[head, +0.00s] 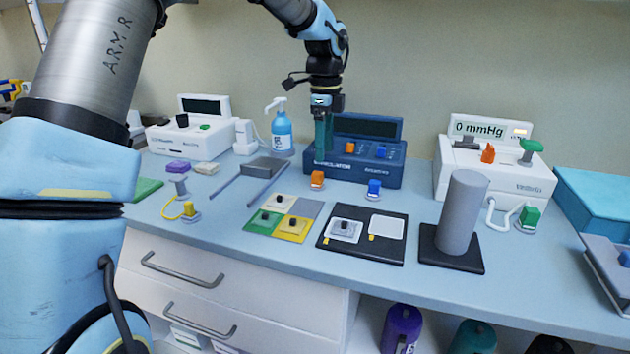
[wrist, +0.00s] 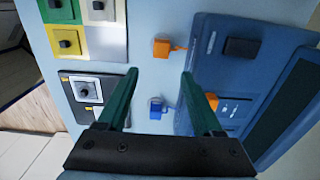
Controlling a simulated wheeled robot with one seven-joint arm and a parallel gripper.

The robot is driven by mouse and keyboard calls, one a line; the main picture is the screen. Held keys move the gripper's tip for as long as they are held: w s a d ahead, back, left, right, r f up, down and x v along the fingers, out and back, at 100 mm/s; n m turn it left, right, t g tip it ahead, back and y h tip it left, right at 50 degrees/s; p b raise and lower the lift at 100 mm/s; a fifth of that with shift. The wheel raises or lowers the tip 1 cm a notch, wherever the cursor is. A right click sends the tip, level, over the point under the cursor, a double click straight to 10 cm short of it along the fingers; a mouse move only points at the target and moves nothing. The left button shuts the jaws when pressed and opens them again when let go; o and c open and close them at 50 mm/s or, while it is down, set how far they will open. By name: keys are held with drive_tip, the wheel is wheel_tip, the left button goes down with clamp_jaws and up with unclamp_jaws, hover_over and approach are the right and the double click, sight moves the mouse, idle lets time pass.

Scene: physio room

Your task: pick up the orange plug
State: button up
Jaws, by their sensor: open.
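The orange plug (head: 317,180) stands on the bench just in front of the left part of the blue stimulator box (head: 393,174). In the wrist view the orange plug (wrist: 162,48) lies beyond the fingertips, between their lines, with a short orange lead towards the box. My gripper (head: 323,158) has green fingers and points down, above the bench by the front left of the box. In the wrist view my gripper (wrist: 160,73) is open, with nothing between the fingers. A blue plug (head: 374,188) stands to the right; it also shows in the wrist view (wrist: 156,108).
A coloured tile board (head: 262,229) and a black plate (head: 387,251) lie in front. A grey cylinder (head: 462,210) stands right, before a white mmHg monitor (head: 512,180). A blue bottle (head: 281,135) and a grey block between rails (head: 264,167) are left.

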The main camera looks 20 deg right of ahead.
sight(321, 173)
drive_tip(key=f, duration=0.2)
drive_tip(key=f+p, duration=0.1)
drive_tip(key=f, duration=0.5)
drive_tip(key=shift+w+a, duration=0.25)
drive_tip(key=c, duration=1.1)
drive_tip(key=shift+o, duration=0.2)
